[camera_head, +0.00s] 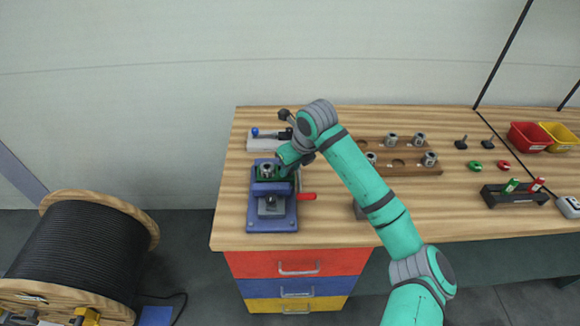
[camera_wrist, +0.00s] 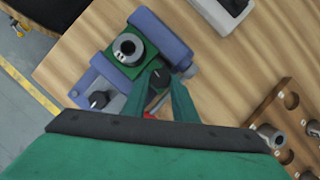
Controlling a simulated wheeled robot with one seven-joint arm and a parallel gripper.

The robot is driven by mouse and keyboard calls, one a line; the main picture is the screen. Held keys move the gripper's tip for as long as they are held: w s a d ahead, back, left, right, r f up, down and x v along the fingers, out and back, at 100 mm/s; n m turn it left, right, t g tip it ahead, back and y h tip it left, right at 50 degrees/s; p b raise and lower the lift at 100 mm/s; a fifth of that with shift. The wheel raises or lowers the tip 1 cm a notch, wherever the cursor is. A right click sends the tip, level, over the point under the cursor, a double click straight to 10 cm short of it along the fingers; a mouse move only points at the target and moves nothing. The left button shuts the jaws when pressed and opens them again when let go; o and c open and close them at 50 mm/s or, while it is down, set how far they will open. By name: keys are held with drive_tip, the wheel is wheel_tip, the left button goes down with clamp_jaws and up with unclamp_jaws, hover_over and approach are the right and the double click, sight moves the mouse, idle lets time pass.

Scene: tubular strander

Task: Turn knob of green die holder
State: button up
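The green die holder (camera_wrist: 119,66) sits in the blue fixture (camera_head: 271,217) on the workbench, with a round silver die (camera_wrist: 127,47) in it. The holder also shows in the head view (camera_head: 264,178), partly behind my wrist. A black knob (camera_wrist: 159,79) with a light mark is at the holder's edge in the wrist view. My gripper (camera_wrist: 161,85) points down, with its two green fingers on either side of this knob. I cannot tell whether the fingers touch it. In the head view, my wrist hides the fingertips and the knob.
A second black knob (camera_wrist: 98,99) is on the fixture. A red handle (camera_head: 306,196) sticks out at its right. A grey block with a blue-knobbed lever (camera_head: 262,143) stands behind. A wooden rack (camera_head: 407,168) with several dies is to the right. Red (camera_head: 528,137) and yellow bins are farther right.

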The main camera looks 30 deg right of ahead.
drive_tip(key=shift+w+d+r+n+y, duration=0.1)
drive_tip(key=shift+n+y, duration=0.1)
drive_tip(key=shift+n, duration=0.4)
drive_tip(key=shift+d+n+y, duration=0.1)
drive_tip(key=shift+n+y, duration=0.1)
drive_tip(key=shift+n, duration=0.4)
drive_tip(key=n, duration=0.1)
drive_tip(key=n+y, duration=0.1)
drive_tip(key=n, duration=0.1)
drive_tip(key=shift+w+d+n+g, duration=0.15)
drive_tip(key=shift+n+g, duration=0.15)
drive_tip(key=n+y, duration=0.1)
drive_tip(key=n, duration=0.1)
drive_tip(key=n+g, duration=0.1)
drive_tip(key=n, duration=0.2)
drive_tip(key=shift+w+d+y, duration=0.15)
drive_tip(key=shift+w+y, duration=0.05)
drive_tip(key=shift+y, duration=0.2)
drive_tip(key=n, duration=0.1)
drive_tip(key=n+g, duration=0.1)
drive_tip(key=n, duration=0.1)
drive_tip(key=n+g, duration=0.1)
drive_tip(key=n, duration=0.1)
drive_tip(key=shift+w, duration=0.25)
drive_tip(key=shift+w+n+g, duration=0.1)
drive_tip(key=shift+n+g, duration=0.8)
drive_tip(key=shift+n, duration=1.1)
drive_tip(key=o, duration=0.8)
drive_tip(key=shift+c, duration=0.2)
